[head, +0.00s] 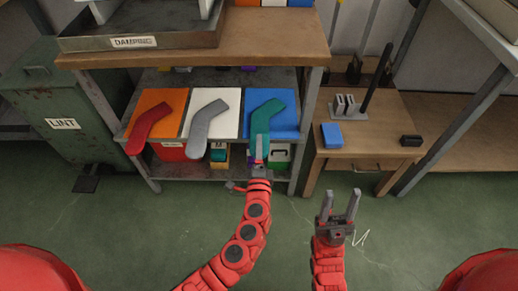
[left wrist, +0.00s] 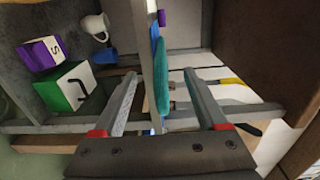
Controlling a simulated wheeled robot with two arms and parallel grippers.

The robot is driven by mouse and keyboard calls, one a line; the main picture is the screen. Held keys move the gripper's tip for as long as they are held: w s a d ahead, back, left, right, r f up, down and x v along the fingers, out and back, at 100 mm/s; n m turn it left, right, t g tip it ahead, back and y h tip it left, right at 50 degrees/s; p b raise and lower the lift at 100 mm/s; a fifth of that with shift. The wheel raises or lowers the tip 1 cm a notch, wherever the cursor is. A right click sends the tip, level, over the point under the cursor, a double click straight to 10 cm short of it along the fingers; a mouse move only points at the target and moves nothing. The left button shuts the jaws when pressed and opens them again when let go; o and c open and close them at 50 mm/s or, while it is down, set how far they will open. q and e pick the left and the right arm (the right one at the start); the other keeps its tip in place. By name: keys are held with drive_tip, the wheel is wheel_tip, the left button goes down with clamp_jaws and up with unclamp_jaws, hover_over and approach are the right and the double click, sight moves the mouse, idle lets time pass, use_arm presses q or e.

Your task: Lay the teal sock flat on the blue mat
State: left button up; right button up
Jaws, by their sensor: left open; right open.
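The teal sock (head: 264,117) lies on the blue mat (head: 287,113), on the right part of the shelf. Its lower end reaches past the mat's front edge, where my left gripper partly hides it. My left gripper (head: 259,148) is at that end, with its fingers apart. In the left wrist view the left gripper's fingers (left wrist: 160,88) stand wide on either side of the sock's edge (left wrist: 162,75), with the thin blue mat (left wrist: 154,42) beside it. No finger visibly presses the sock. My right gripper (head: 340,207) is open and empty above the floor.
A red sock (head: 148,127) lies on an orange mat (head: 165,101), and a grey sock (head: 206,125) on a white mat (head: 226,98). Boxes sit on a lower shelf. A wooden bench (head: 362,145) with a blue block (head: 332,135) stands to the right. The wooden top (head: 280,40) overhangs behind.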

use_arm(q)
drive_tip(key=shift+f, duration=0.1)
idle(0.3)
drive_tip(key=s+b, duration=0.1)
drive_tip(key=s, duration=0.7)
drive_tip(key=shift+b, duration=0.35)
idle(0.8)
